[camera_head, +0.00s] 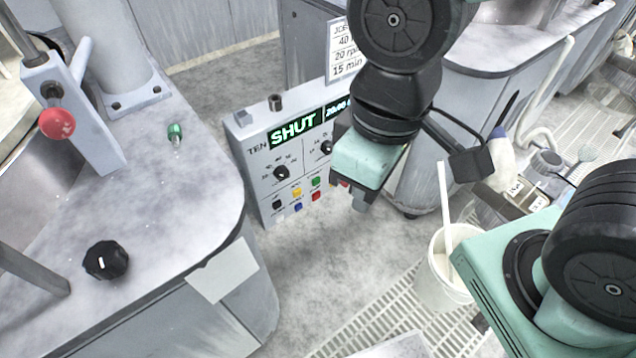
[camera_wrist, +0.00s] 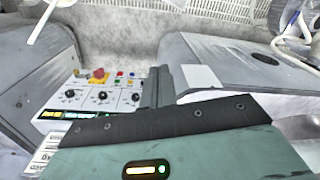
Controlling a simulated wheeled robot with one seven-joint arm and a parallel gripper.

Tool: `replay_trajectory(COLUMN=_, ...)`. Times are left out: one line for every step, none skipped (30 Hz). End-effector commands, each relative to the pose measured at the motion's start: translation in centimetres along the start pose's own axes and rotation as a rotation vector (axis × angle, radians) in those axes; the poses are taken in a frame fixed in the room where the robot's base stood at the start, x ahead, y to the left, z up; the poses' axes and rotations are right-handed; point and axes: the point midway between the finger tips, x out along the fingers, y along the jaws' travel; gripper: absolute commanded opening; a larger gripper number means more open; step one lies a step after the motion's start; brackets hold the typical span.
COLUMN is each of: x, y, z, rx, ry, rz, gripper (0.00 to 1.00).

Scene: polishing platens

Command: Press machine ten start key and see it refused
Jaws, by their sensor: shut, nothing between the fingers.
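The machine ten control box (camera_head: 262,175) stands upright between two machines, marked TEN. Its display (camera_head: 295,128) reads SHUT in green, with more green digits partly hidden by my arm. Below are black dials (camera_head: 281,173) and small coloured keys, among them a green key (camera_head: 317,181) and a red key (camera_head: 316,195). Labels are too small to read. My gripper (camera_head: 358,203) is shut and empty, in front of the box's right part, right of the keys. In the wrist view the panel (camera_wrist: 88,110) also shows, with a red knob (camera_wrist: 98,75); I cannot tell contact.
A grey machine top (camera_head: 165,225) at left carries a black knob (camera_head: 106,260), a small green item (camera_head: 175,132) and a lever with a red ball (camera_head: 57,123). A white bucket (camera_head: 437,285) with a stick stands on floor grating at right. A paper card (camera_head: 345,50) hangs behind.

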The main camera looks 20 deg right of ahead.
Motion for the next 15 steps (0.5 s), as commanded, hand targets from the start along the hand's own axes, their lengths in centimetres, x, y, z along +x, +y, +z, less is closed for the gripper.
replay_trajectory(x=0.0, y=0.0, z=0.0, rx=0.000, ry=0.000, rz=0.000, gripper=0.00)
replay_trajectory(x=0.0, y=0.0, z=0.0, rx=0.000, ry=0.000, rz=0.000, gripper=0.00)
replay_trajectory(x=0.0, y=0.0, z=0.0, rx=0.000, ry=0.000, rz=0.000, gripper=0.00)
replay_trajectory(x=0.0, y=0.0, z=0.0, rx=0.000, ry=0.000, rz=0.000, gripper=0.00)
replay_trajectory(x=0.0, y=0.0, z=0.0, rx=0.000, ry=0.000, rz=0.000, gripper=0.00)
replay_trajectory(x=0.0, y=0.0, z=0.0, rx=0.000, ry=0.000, rz=0.000, gripper=0.00)
replay_trajectory(x=0.0, y=0.0, z=0.0, rx=0.000, ry=0.000, rz=0.000, gripper=0.00)
replay_trajectory(x=0.0, y=0.0, z=0.0, rx=0.000, ry=0.000, rz=0.000, gripper=0.00)
replay_trajectory(x=0.2, y=0.1, z=-0.1, rx=0.000, ry=0.001, rz=0.000, gripper=0.00)
replay_trajectory(x=0.4, y=0.2, z=-0.1, rx=0.000, ry=0.002, rz=0.001, gripper=0.00)
replay_trajectory(x=0.7, y=0.3, z=-0.2, rx=-0.001, ry=0.004, rz=0.002, gripper=0.00)
replay_trajectory(x=1.3, y=0.6, z=-0.5, rx=-0.003, ry=0.009, rz=0.004, gripper=0.00)
replay_trajectory(x=1.9, y=0.9, z=-0.7, rx=-0.004, ry=0.015, rz=0.005, gripper=0.00)
replay_trajectory(x=2.6, y=1.2, z=-1.1, rx=-0.006, ry=0.022, rz=0.008, gripper=0.00)
replay_trajectory(x=3.7, y=1.8, z=-1.6, rx=-0.013, ry=0.035, rz=0.012, gripper=0.00)
